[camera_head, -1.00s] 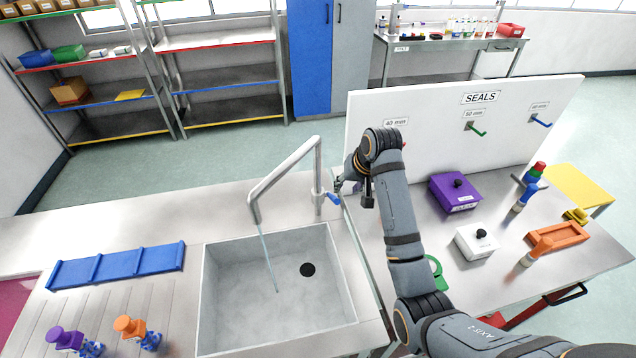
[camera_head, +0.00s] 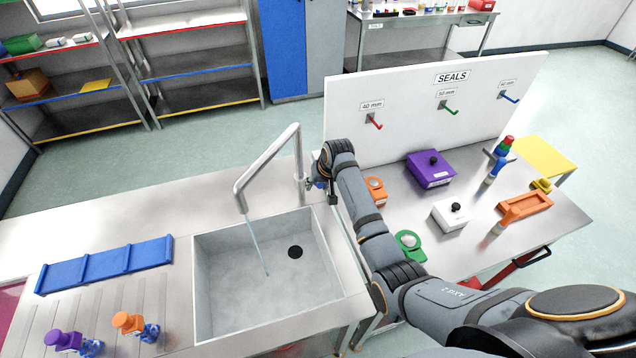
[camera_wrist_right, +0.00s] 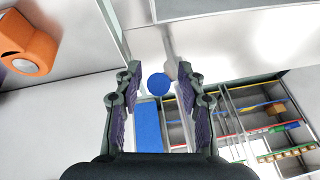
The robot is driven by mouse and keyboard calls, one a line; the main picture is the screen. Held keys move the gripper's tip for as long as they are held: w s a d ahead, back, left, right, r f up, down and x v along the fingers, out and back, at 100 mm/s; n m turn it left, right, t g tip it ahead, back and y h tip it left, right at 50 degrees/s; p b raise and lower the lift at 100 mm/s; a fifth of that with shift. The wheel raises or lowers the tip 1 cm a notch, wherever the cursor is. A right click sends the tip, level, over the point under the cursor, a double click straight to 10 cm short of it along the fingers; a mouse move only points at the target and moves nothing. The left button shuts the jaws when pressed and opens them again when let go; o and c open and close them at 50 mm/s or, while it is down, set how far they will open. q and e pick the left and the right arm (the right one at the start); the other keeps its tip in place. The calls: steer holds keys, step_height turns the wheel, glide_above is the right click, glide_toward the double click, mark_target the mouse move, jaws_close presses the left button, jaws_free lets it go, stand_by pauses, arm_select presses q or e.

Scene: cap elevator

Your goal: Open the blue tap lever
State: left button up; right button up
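The metal tap (camera_head: 297,150) stands at the right rear of the sink (camera_head: 205,290), and a thin stream (camera_head: 257,245) runs from its spout into the basin. My right gripper (camera_head: 319,184) is beside the tap post and mostly hides the blue lever in the head view. In the right wrist view the lever's round blue end (camera_wrist_right: 158,84) shows between the fingertips of my right gripper (camera_wrist_right: 160,95). The fingers are open, with gaps on both sides of the blue end. My left gripper is not in view.
A bench right of the sink holds a purple box (camera_head: 430,172), a white box (camera_head: 449,215) and an orange tray (camera_head: 524,206). The white SEALS panel (camera_head: 400,150) stands behind.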

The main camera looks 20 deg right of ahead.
steer(key=shift+c, duration=0.4)
steer(key=shift+d, duration=0.1)
steer(key=c, duration=0.7)
jaws_close()
steer(key=shift+r, duration=0.1)
